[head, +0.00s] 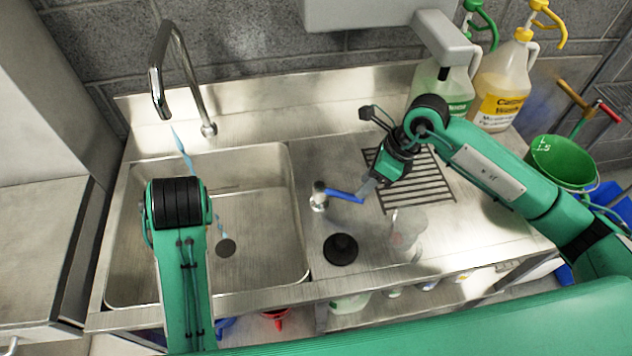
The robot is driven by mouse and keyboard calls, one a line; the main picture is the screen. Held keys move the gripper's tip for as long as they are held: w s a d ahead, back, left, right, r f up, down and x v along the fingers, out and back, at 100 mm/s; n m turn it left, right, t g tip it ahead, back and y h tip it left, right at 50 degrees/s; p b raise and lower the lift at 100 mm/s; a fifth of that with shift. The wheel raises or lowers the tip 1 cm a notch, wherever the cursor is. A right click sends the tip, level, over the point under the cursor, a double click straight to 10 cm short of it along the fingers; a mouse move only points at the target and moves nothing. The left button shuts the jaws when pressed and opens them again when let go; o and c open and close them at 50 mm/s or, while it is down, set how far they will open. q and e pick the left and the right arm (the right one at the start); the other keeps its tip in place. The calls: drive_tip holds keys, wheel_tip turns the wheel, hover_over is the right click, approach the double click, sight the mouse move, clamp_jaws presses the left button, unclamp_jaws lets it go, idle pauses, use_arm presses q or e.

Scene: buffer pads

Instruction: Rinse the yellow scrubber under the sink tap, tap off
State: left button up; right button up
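The sink (285,230) is a steel basin at the left of the counter. The curved tap (168,55) stands behind it, and a bluish stream of water (181,142) falls from its spout into the basin. A blue lever (345,195) on a round metal base sits on the counter right of the sink. My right gripper (370,186) is at the lever's free end; I cannot tell whether they touch or whether the fingers are apart. My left arm (180,205) reaches over the sink, and its gripper is hidden beneath the arm. I cannot see the yellow scrubber.
A black round plug (341,249) and a clear upturned-looking vessel (407,232) stand near the counter's front. A slotted drain grille (430,185) lies under my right wrist. Pump bottles (503,85) stand at the back right; a green bucket (560,165) is beyond the counter.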

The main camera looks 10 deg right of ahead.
sight(340, 195)
drive_tip(key=shift+p+x, duration=0.35)
drive_tip(key=shift+x, duration=1.7)
clamp_jaws()
